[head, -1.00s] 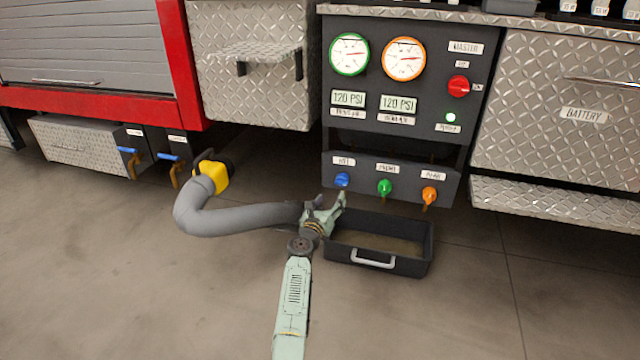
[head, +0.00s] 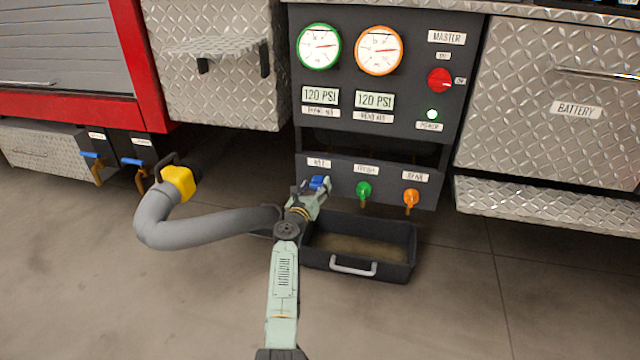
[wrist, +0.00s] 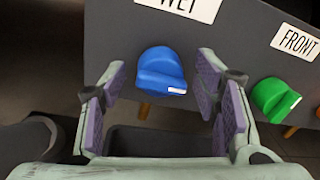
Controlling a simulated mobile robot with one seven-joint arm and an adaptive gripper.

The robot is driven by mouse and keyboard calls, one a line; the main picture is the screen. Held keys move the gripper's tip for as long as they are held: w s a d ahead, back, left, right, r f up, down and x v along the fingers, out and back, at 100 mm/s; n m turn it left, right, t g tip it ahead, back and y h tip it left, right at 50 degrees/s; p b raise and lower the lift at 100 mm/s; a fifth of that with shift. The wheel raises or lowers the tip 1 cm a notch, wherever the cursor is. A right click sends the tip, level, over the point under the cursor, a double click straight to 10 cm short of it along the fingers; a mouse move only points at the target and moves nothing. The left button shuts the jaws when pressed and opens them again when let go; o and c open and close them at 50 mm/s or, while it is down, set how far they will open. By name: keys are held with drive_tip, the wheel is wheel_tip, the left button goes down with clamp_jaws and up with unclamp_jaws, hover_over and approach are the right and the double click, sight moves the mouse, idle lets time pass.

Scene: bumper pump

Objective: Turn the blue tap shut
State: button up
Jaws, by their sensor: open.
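The blue tap (head: 319,183) is the leftmost of three taps on the lower dark panel. In the wrist view the blue tap (wrist: 162,72) sits just ahead of and between my open fingers, under a label ending in "ET". Its white mark points to the right. My gripper (head: 312,190) is open in front of it and hides part of it in the head view. In the wrist view my gripper's (wrist: 163,98) purple pads stand on either side, with a gap to the tap; I see no contact.
The green tap (head: 364,191) is close on the right, and the orange tap (head: 411,198) is beyond it. A black tray (head: 398,269) stands on the floor below. A grey hose (head: 190,232) with a yellow end (head: 179,181) lies left. More blue-handled valves (head: 134,162) are farther left.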

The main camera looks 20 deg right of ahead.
drive_tip(key=shift+w+d, duration=0.1)
drive_tip(key=shift+w, duration=0.05)
drive_tip(key=c, duration=1.1)
